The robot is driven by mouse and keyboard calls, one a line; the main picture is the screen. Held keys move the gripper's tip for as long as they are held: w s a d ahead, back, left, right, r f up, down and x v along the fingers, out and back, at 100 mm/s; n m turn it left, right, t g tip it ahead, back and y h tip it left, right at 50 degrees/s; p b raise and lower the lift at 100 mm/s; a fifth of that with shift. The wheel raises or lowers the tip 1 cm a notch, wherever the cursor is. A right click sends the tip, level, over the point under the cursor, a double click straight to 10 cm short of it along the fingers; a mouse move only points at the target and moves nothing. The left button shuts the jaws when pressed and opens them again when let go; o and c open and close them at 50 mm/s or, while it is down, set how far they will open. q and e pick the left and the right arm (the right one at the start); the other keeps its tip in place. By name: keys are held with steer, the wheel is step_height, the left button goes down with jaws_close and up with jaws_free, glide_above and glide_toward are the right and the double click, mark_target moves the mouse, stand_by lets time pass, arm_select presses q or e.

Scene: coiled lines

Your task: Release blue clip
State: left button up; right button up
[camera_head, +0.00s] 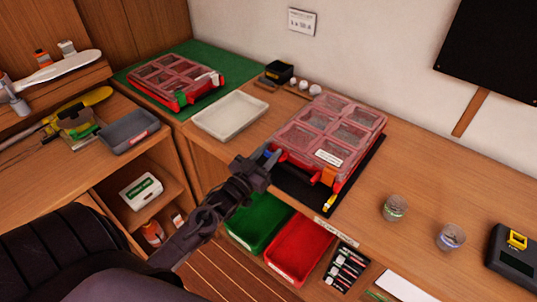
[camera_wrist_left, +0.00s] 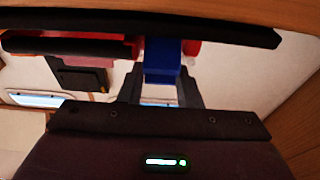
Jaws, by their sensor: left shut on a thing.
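A red case with a clear compartmented lid (camera_head: 330,132) lies shut on a black mat (camera_head: 292,186) on the bench. The blue clip (camera_head: 269,154) is at the left of its front edge, partly hidden by my left gripper (camera_head: 268,160). In the left wrist view the blue clip (camera_wrist_left: 162,62) lies between the two dark fingers of the left gripper (camera_wrist_left: 162,80), with the red case edge (camera_wrist_left: 191,47) beside it. The left gripper is shut on the clip. An orange clip (camera_head: 328,175) is at the right of the case's front edge. The right gripper is not in view.
A white tray (camera_head: 230,116) stands left of the case. A second red case (camera_head: 175,80) lies on a green mat (camera_head: 208,52) behind it. Green (camera_head: 259,222) and red (camera_head: 300,248) bins are below the bench edge. Two jars (camera_head: 395,207) stand to the right.

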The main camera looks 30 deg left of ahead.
arm_select(q)
steer(key=o, duration=1)
steer(key=shift+s+f, duration=0.1)
steer(key=shift+s, duration=0.15)
steer(key=b+v, duration=0.1)
steer(key=v, duration=0.6)
steer(key=shift+s+b, duration=0.2)
steer(key=shift+b, duration=0.2)
